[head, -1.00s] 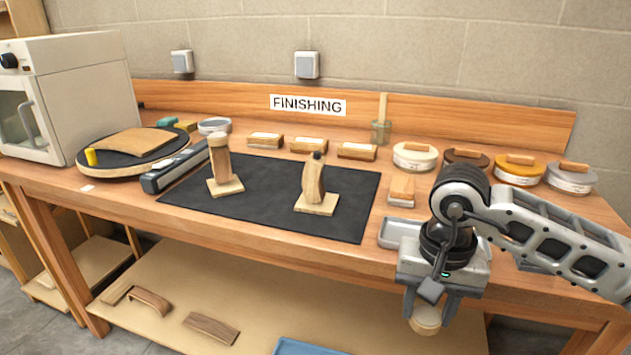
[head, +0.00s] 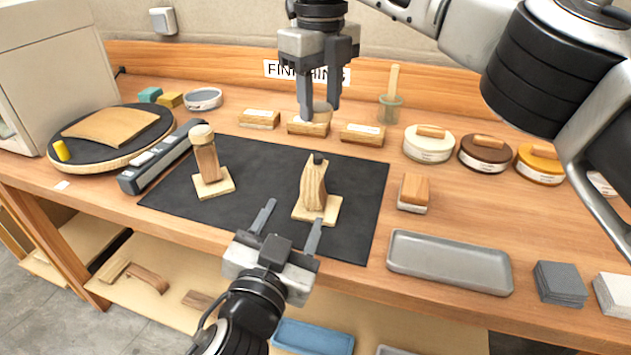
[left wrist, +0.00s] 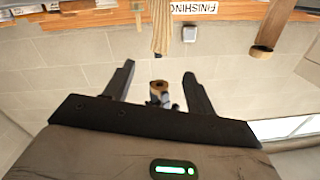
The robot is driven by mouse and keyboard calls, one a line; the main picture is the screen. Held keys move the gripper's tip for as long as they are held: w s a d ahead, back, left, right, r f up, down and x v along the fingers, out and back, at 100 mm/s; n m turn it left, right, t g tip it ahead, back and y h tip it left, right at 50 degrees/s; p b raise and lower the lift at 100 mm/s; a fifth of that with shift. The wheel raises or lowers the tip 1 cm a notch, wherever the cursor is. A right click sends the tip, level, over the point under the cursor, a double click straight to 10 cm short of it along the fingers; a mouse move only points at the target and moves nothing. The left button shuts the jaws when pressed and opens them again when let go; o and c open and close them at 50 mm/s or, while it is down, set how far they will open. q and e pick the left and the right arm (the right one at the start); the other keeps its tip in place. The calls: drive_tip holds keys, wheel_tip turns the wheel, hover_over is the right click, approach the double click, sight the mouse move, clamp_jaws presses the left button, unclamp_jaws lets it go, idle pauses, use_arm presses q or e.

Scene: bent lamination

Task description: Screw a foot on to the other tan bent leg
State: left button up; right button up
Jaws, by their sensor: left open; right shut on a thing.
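The tan bent leg (head: 312,183) stands upright on its wooden base on the black mat (head: 262,185), with a dark stud on top. A browner bent leg (head: 207,162) stands left of it with a round foot (head: 201,134) on its top. My right gripper (head: 319,112) is shut on another round foot (head: 322,114), in the air and apart from the tan leg. My left gripper (head: 291,226) is open and empty, in front of the tan leg. In the left wrist view the tan leg (left wrist: 160,28) shows upside down beyond the open fingers.
Wooden blocks (head: 259,118) line the mat's back edge. Round tins (head: 428,145), a wood-topped block (head: 413,193) and a grey tray (head: 450,264) stand to the right. A long grey tool (head: 160,160) and a round black board (head: 150,138) lie left.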

sight(312, 176)
use_arm(q)
drive_tip(key=shift+s, duration=0.1)
use_arm(e)
drive_tip(key=shift+s, duration=0.1)
use_arm(q)
drive_tip(key=x, duration=1.2)
clamp_jaws()
drive_tip(key=shift+f, duration=0.1)
use_arm(e)
drive_tip(key=shift+f, duration=2.5)
